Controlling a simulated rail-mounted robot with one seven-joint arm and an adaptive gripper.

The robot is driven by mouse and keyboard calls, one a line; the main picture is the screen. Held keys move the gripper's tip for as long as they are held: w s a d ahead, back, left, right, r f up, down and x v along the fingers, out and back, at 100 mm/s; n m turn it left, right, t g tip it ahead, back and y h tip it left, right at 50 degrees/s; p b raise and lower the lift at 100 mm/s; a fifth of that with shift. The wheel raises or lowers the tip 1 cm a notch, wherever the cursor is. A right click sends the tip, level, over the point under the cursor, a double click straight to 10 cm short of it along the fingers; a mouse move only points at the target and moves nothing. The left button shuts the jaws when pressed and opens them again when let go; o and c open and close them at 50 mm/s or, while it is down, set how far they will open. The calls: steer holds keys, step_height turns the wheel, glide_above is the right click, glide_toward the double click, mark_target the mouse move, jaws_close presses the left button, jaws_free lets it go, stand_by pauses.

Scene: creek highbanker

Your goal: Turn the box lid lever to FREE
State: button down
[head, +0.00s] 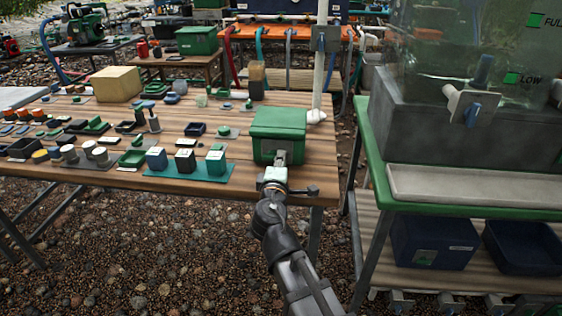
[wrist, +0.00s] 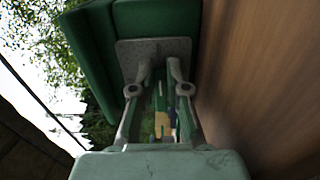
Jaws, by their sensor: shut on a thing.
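The green box (head: 278,132) with its lid stands near the right front corner of the wooden table in the head view. In the wrist view its green front (wrist: 155,22) carries a grey plate (wrist: 155,47). My gripper (head: 281,158) is at the front of the box, and in the wrist view its two fingers (wrist: 159,68) reach the plate, close together. A narrow green piece, seemingly the lever (wrist: 160,95), shows between the fingers. Its tip and any FREE marking cannot be made out. The lid looks closed.
The wooden table (head: 190,185) holds several small blocks and caps left of the box. A white upright pipe (head: 321,70) stands just behind its right side. A green-edged bench (head: 376,170) with a grey trough is to the right, across a narrow gap.

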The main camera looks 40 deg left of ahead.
steer(key=c, duration=1.2)
jaws_free()
steer(key=shift+a, duration=0.25)
steer(key=shift+o, duration=0.2)
steer(key=shift+d, duration=0.1)
steer(key=shift+s+d, duration=0.3)
steer(key=shift+s, duration=0.15)
steer(key=v, duration=0.6)
steer(key=shift+s, duration=0.25)
